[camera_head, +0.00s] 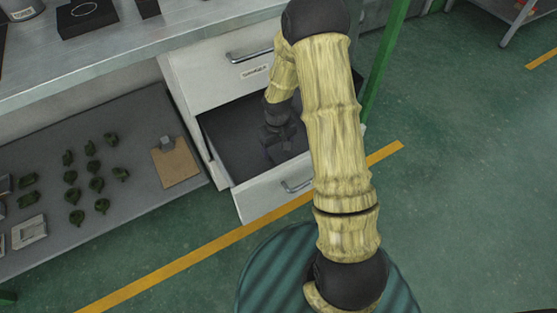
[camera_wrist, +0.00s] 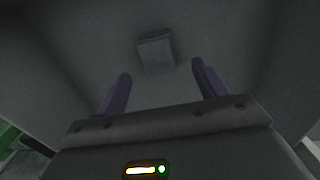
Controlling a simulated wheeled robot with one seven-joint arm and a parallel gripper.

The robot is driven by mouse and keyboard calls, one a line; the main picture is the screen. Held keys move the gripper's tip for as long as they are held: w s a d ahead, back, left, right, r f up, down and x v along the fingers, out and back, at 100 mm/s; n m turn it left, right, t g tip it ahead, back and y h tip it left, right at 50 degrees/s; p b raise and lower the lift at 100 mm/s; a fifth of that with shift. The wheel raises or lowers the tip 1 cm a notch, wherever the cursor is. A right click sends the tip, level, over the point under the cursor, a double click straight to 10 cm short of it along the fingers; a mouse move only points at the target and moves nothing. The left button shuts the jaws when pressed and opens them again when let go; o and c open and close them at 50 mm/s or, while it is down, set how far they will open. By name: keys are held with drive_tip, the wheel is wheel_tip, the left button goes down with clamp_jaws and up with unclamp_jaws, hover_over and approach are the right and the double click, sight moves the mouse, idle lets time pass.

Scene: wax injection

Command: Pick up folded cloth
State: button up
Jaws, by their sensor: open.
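The folded cloth (camera_wrist: 156,52) is a small grey rectangle lying flat on the dark drawer floor, shown in the wrist view. It lies ahead of and between my two fingers, apart from them. My gripper (camera_wrist: 158,82) is open and empty, its two purple-grey fingers spread wide. In the head view my gripper (camera_head: 280,148) is low inside the open lower drawer (camera_head: 262,205). A small grey patch beside it there may be the cloth; the gripper and shadow make this hard to tell.
The closed upper drawer (camera_head: 215,70) and metal worktop (camera_head: 150,45) stand above the open drawer. The drawer walls (camera_wrist: 50,50) surround my gripper. At left, a low shelf (camera_head: 130,190) holds several dark green pieces and a clipboard (camera_head: 176,165). A green post (camera_head: 385,65) stands right of the drawers.

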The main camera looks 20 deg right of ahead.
sight(278, 157)
drive_tip(key=shift+f, duration=0.15)
wheel_tip(278, 157, down, 5)
drive_tip(key=b, duration=0.4)
drive_tip(key=c, duration=1.1)
drive_tip(key=shift+c, duration=0.2)
wheel_tip(278, 157, up, 10)
drive_tip(key=p, duration=0.5)
drive_tip(key=shift+p, duration=0.3)
